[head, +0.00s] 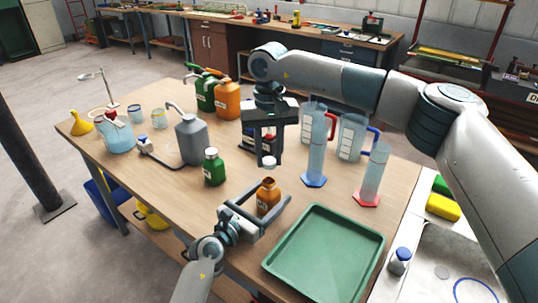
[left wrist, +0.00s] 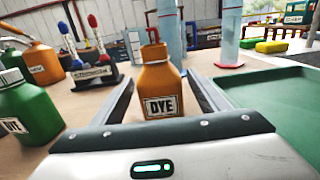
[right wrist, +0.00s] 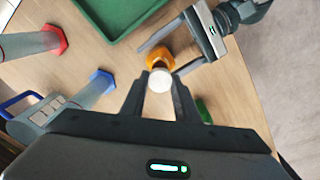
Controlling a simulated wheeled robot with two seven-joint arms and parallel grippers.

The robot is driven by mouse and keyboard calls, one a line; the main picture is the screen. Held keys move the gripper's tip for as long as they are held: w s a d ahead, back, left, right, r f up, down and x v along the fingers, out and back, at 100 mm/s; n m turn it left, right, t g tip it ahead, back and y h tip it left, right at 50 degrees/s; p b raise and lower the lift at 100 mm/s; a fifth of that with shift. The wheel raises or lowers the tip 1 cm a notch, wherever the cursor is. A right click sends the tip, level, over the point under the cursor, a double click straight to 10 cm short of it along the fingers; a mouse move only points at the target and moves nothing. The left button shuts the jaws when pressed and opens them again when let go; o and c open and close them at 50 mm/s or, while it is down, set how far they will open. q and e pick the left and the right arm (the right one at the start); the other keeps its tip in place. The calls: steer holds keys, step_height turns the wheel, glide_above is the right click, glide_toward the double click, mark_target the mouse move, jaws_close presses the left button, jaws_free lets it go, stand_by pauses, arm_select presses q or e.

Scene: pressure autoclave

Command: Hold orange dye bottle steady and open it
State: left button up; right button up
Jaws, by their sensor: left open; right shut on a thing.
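The orange dye bottle (head: 267,196) stands upright on the table near its front edge. Its neck is uncapped. It also shows in the left wrist view (left wrist: 160,82). My left gripper (head: 257,203) is open, with a finger on each side of the bottle and gaps between. My right gripper (head: 268,164) points down above the bottle and is shut on the white cap (head: 268,161), which is clear of the neck. In the right wrist view the cap (right wrist: 159,80) is between the fingertips, partly in front of the bottle (right wrist: 160,56).
A green tray (head: 325,250) lies right of the bottle. A green dye bottle (head: 214,168) stands to the left, with a grey can (head: 191,140) behind it. Measuring cylinders (head: 316,150) and jugs stand at the right back. Bare table lies left of my left gripper.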

arm_select(q)
steer(key=shift+s+a, duration=0.1)
steer(key=b+v, duration=0.1)
steer(key=v, duration=1)
steer(key=shift+s+a, duration=0.25)
steer(key=shift+a, duration=0.05)
arm_select(e)
steer(key=shift+f, duration=0.7)
